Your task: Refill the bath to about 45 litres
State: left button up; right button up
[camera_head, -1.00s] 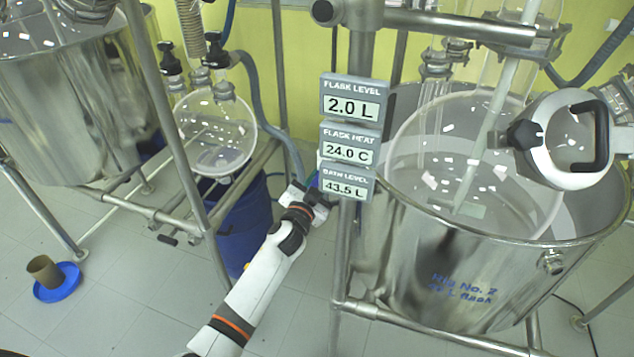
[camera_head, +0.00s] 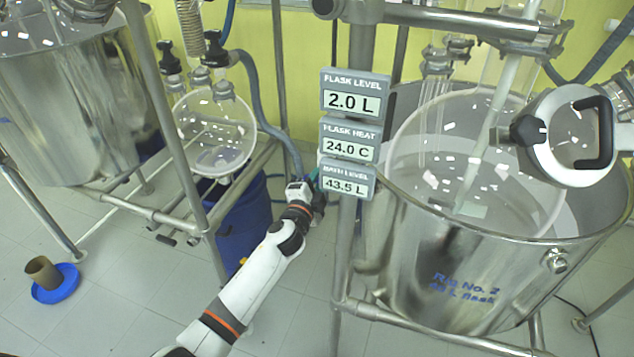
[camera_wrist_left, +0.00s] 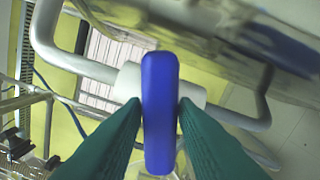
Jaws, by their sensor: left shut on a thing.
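The steel bath (camera_head: 395,275) marked "Rig No. 2" stands at the right, with a large glass flask (camera_head: 415,150) inside it. The bath level display (camera_head: 346,181) on the post reads 43.5 L. My left gripper (camera_head: 316,190) is low behind the post, left of the bath, partly hidden by the display and post. In the left wrist view my left gripper (camera_wrist_left: 160,112) has its green fingers closed on both sides of a blue valve lever (camera_wrist_left: 160,75). The lever stands upright in that picture, in front of a pale pipe (camera_wrist_left: 75,58). My right gripper does not show.
The flask level display (camera_head: 352,94) reads 2.0 L and the flask heat display (camera_head: 349,141) reads 24.0 C. Another rig with a steel bath (camera_head: 85,110) and blue drum (camera_head: 240,225) stands left. A blue dish (camera_head: 62,288) holds a brown cup (camera_head: 42,271) on the floor.

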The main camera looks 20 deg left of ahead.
pick_arm(q)
jog(key=shift+f+m, duration=0.1)
jog(key=shift+m, duration=1.8)
jog(key=o, duration=0.8)
jog(key=shift+o, duration=0.2)
jog(key=shift+s, duration=0.15)
jog(key=s+b, duration=0.2)
jog(key=s, duration=0.9)
jog(key=shift+s+a, duration=0.2)
jog(key=shift+s, duration=0.2)
